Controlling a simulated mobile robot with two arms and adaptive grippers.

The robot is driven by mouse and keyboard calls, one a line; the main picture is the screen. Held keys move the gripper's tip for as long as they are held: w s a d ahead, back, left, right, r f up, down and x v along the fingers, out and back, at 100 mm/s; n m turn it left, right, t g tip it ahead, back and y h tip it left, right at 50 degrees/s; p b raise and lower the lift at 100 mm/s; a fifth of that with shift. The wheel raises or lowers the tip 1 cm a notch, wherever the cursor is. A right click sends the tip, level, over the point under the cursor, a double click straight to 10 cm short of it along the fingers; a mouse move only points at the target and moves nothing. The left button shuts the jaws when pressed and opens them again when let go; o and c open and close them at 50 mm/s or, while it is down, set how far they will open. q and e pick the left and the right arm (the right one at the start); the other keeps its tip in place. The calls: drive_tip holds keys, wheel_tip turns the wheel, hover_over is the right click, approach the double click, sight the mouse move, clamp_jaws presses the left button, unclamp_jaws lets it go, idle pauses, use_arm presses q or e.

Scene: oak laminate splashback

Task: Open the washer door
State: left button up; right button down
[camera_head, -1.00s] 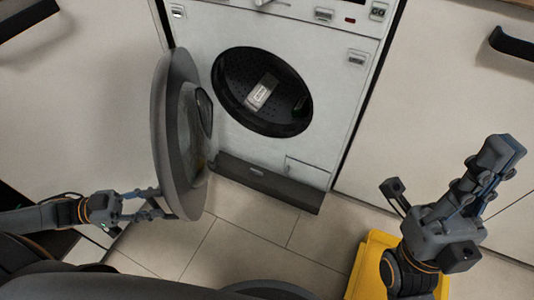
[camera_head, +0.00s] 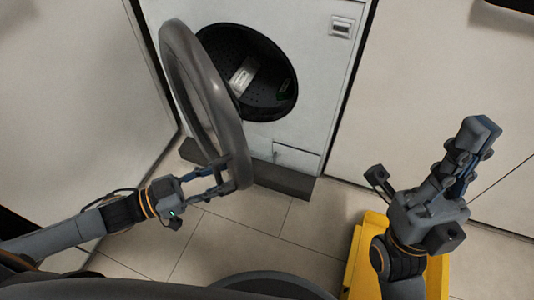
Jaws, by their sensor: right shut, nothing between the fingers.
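The washer (camera_head: 300,30) is white with a dark round drum opening (camera_head: 285,75). Its round grey door (camera_head: 172,45) stands ajar, swung out on the left, and overlaps the left edge of the opening in the camera_head view. My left gripper (camera_head: 232,176) is at the door's lower near rim. Its fingers are spread apart at the rim; whether they press on it is unclear. My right gripper (camera_head: 482,135) is shut and empty, in front of the cabinet at the right, away from the door.
A light label-like object (camera_head: 242,76) shows in the drum. A yellow object (camera_head: 362,258) is on the tiled floor (camera_head: 235,240) beneath my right arm. White cabinet fronts flank the washer. A dark plinth flap (camera_head: 285,182) lies at the washer's foot. Floor before it is clear.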

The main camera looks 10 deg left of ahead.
use_arm(q)
drive_tip(key=w+d+n+t+y+b, duration=0.3)
drive_tip(key=w+d+t+b, duration=0.1)
drive_tip(key=w+d, duration=0.5)
drive_tip(key=shift+d, duration=0.15)
